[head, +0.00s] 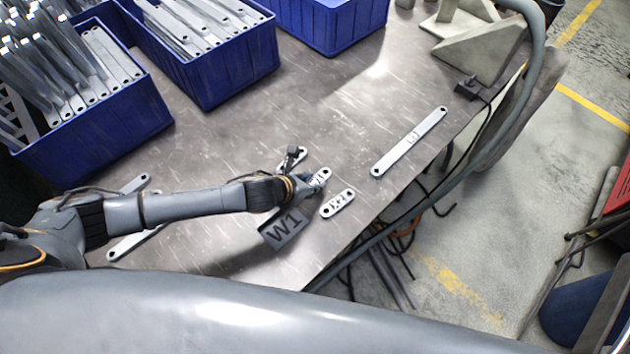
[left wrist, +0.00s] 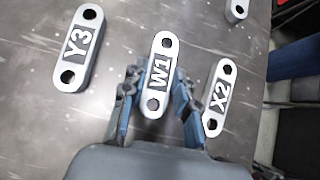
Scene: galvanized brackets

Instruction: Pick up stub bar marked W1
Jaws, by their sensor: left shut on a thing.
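The stub bar marked W1 (left wrist: 158,78) is a short pale metal bar with a hole at each end. My left gripper (left wrist: 152,100) is shut on it, with one finger at each long side. In the head view the gripper (head: 306,181) covers part of the bar (head: 321,176). I cannot tell whether the bar touches the table. A stub bar marked Y3 (left wrist: 82,46) lies to its left in the left wrist view, and one marked X2 (left wrist: 218,95) to its right. X2 also shows in the head view (head: 338,204). My right gripper is not in view.
A long bar (head: 410,142) lies to the right on the metal table (head: 340,110). Blue bins (head: 225,68) of brackets stand at the back left. The table's edge is close on the right.

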